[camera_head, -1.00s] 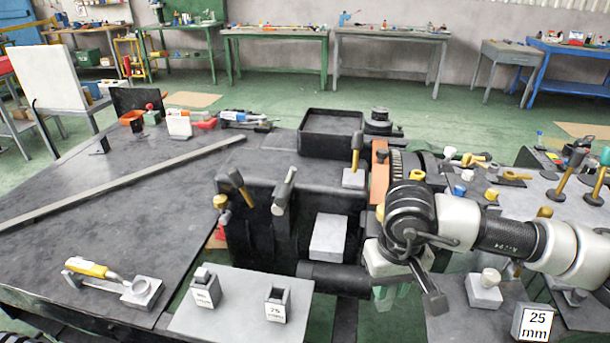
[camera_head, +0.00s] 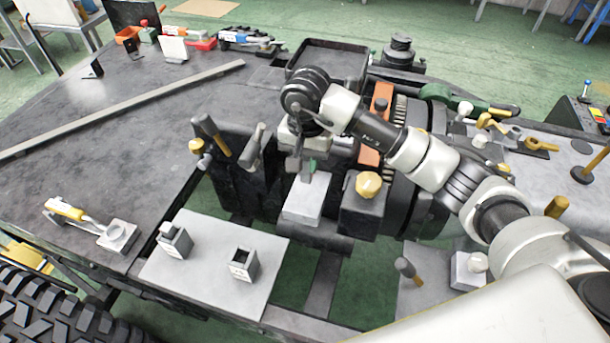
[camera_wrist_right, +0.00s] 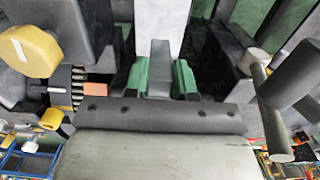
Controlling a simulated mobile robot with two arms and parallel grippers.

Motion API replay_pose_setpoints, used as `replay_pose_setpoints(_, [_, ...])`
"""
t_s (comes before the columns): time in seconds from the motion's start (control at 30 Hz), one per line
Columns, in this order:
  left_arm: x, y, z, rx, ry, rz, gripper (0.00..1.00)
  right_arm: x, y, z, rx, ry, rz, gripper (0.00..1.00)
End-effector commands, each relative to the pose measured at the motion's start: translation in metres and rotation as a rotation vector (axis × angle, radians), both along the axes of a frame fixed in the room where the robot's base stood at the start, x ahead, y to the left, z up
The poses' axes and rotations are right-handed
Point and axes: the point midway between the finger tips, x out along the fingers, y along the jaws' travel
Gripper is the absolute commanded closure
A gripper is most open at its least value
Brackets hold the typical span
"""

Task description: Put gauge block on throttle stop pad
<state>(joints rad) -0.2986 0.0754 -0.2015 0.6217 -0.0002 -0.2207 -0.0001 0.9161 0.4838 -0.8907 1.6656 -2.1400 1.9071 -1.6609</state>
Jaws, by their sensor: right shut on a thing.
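My right gripper (camera_head: 308,166) reaches down over a light grey raised pad (camera_head: 303,200), which looks like the throttle stop pad. Its green fingers (camera_wrist_right: 160,78) are shut on a dark grey piece, which looks like the gauge block (camera_wrist_right: 160,62). In the head view the gauge block (camera_head: 304,181) shows small and partly hidden, just at or above the pad. I cannot tell whether it touches. The pad's light surface (camera_wrist_right: 160,18) also shows beyond the fingers in the wrist view. My left gripper is not in view.
Two labelled grey holders, one with a piece in it (camera_head: 174,240) and one with a dark open top (camera_head: 243,264), stand on a grey plate (camera_head: 205,286). A black block with a yellow knob (camera_head: 368,186) is right of the pad. Lever handles (camera_head: 252,146) stand to the left.

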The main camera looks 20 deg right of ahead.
Motion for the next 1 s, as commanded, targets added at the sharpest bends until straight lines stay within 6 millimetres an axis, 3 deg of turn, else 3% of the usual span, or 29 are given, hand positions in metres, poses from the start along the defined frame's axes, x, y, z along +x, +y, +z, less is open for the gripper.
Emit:
replay_pose_setpoints(0.2, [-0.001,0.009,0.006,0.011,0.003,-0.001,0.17,0.0,0.0,-0.023,0.0,0.0,0.001,1.0])
replay_pose_setpoints(0.5, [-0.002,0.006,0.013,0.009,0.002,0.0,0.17,-0.001,0.0,-0.058,0.001,0.001,0.004,1.0])
replay_pose_setpoints(0.87, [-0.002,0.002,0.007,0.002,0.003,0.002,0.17,0.0,0.0,-0.064,0.0,-0.004,0.005,1.0])
replay_pose_setpoints(0.9, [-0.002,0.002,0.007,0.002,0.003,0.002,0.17,0.0,0.0,-0.064,0.001,-0.003,0.005,0.73])
replay_pose_setpoints(1.0, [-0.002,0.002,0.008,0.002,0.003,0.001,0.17,0.0,0.0,-0.063,0.001,-0.003,0.005,0.58])
